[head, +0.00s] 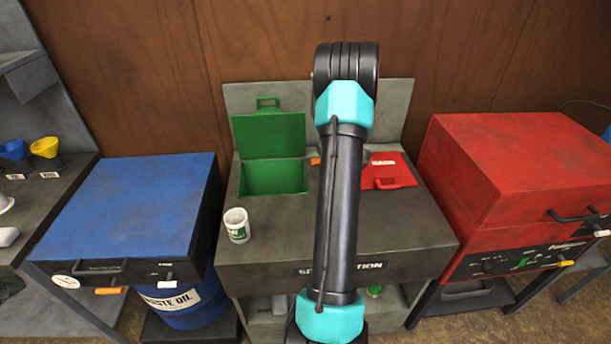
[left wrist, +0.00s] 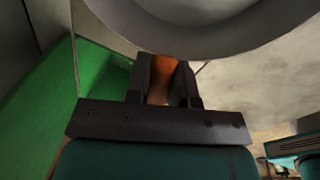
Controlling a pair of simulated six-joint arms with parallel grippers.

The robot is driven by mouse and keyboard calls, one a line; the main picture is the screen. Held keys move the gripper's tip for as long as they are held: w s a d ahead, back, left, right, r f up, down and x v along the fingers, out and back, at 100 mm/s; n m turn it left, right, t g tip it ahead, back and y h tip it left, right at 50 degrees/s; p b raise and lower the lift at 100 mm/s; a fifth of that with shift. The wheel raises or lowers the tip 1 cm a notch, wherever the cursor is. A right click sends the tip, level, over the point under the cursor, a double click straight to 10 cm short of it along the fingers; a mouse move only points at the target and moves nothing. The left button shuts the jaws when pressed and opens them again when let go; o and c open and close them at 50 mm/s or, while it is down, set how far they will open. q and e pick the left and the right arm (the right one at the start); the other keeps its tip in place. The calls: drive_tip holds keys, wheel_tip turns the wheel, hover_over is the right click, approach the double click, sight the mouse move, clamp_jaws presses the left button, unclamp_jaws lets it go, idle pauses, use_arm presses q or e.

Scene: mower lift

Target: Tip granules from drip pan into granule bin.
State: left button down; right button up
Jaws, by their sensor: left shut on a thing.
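My left gripper (left wrist: 164,82) is shut on an orange handle (left wrist: 162,74) in the left wrist view. A large round grey pan (left wrist: 205,40) is above the fingers there; its inside and any granules are hidden. In the head view my dark arm with teal joints stands upright through the middle and hides the gripper and most of the pan. A small orange piece (head: 315,161) shows at the arm's left side. The green bin (head: 272,178) in the bench has its green lid (head: 268,136) raised. It also appears left of the fingers in the wrist view (left wrist: 45,105). My right gripper is not in view.
A red lid (head: 385,170) lies shut on the bench right of the arm. A white-green can (head: 237,225) stands at the bench's front left. A blue cabinet (head: 135,205) stands left and a red machine (head: 525,170) right. A back panel (head: 395,110) rises behind the bench.

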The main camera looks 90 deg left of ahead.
use_arm(q)
drive_tip(key=s+d+f+n, duration=0.1)
drive_tip(key=s+d+n, duration=0.1)
drive_tip(key=s, duration=0.1)
drive_tip(key=s+d+f+n, duration=0.1)
drive_tip(key=s+d+n, duration=0.1)
drive_tip(key=s, duration=0.2)
drive_tip(key=s+d+f+n+g, duration=0.1)
drive_tip(key=s+d, duration=0.2)
drive_tip(key=s, duration=0.1)
drive_tip(key=shift+s+f+n, duration=0.2)
drive_tip(key=shift+s+n, duration=0.05)
drive_tip(key=shift+n, duration=0.15)
drive_tip(key=shift+s+d+f, duration=0.1)
drive_tip(key=shift+s+d, duration=0.15)
drive_tip(key=shift+s, duration=0.05)
drive_tip(key=shift+w, duration=0.1)
